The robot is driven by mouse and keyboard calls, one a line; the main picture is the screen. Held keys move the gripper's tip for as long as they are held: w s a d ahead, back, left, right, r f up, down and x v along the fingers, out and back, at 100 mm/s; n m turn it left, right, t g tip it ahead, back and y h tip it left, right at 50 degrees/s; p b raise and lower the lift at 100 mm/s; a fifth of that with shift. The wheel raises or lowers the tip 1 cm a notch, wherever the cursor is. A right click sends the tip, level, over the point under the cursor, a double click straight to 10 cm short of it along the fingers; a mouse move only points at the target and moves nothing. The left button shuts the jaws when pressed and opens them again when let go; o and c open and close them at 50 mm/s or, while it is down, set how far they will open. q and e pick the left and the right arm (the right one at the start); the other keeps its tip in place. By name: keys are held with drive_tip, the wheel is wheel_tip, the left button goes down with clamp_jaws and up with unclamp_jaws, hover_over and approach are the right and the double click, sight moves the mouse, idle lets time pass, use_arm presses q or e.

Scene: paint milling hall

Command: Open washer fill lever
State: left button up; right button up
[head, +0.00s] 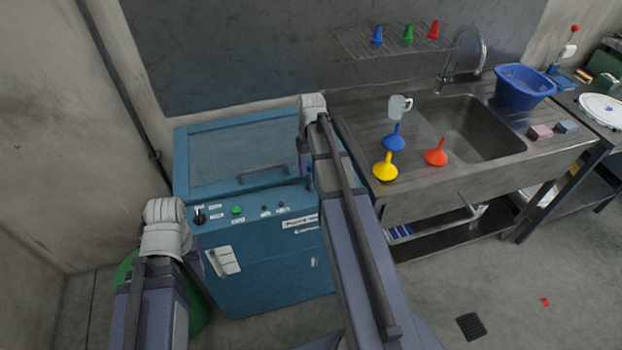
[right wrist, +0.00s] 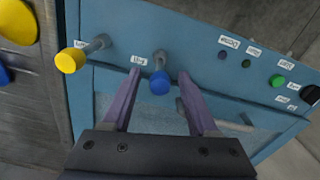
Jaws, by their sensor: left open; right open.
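The washer (head: 265,255) is a blue-teal machine at the left of the head view, with a control panel along its top front. The right wrist view shows two levers on this panel. One has a blue knob (right wrist: 160,83), the other a yellow knob (right wrist: 70,61); both have grey stems and small labels too blurred to read surely. My right gripper (right wrist: 159,72) is open, with the blue knob between its purple fingertips and a gap on each side. In the head view my right arm hides both levers. My left arm shows at lower left; its gripper is hidden.
A green button (head: 236,210) and black switch (head: 199,217) sit on the panel's left. The lid has a bar handle (head: 264,170).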

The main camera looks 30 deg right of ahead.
sight(311, 177)
drive_tip(key=shift+f+b, duration=0.95)
drive_tip(key=shift+f, duration=0.5)
use_arm(q)
wheel_tip(311, 177, down, 3)
drive_tip(key=shift+r, duration=0.1)
use_arm(e)
drive_tip(key=shift+c, duration=0.3)
clamp_jaws()
